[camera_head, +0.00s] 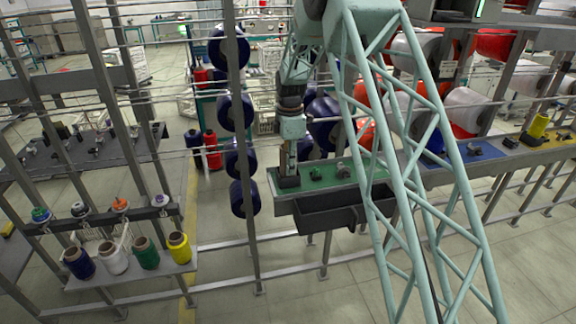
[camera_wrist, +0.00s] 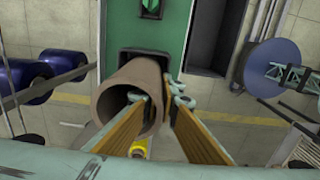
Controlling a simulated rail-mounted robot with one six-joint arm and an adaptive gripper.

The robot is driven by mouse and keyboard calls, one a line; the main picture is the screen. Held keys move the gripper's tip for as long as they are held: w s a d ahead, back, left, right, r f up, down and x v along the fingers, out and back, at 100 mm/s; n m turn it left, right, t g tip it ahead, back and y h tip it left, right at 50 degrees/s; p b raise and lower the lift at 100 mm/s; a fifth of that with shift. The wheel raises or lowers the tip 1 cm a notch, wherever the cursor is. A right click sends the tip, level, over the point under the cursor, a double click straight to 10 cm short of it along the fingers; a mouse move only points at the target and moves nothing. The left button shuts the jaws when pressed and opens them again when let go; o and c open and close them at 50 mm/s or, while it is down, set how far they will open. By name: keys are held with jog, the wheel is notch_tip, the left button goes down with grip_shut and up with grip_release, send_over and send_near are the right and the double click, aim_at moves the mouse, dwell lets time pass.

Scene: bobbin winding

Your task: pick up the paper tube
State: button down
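The paper tube (camera_wrist: 118,83) is a brown hollow cylinder with its open end towards the wrist camera. It stands at a dark square recess on the green panel; whether its far end sits inside the recess is hidden. My gripper (camera_wrist: 158,97) is at its near right rim, fingertips apart. The left finger overlaps the tube's mouth and the right finger is outside its wall. Whether either finger touches the tube is unclear. In the head view my gripper (camera_head: 290,160) points down over the left end of the green panel (camera_head: 330,176); I cannot make out the tube there.
A dark open bin (camera_head: 325,212) hangs under the panel. Dark blue bobbins (camera_head: 244,198) hang on the post at left. A shelf (camera_head: 150,270) at lower left holds several coloured spools. My lattice column crosses the head view.

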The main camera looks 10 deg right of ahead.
jog(key=shift+r, duration=0.15)
jog(key=shift+r, duration=4.85)
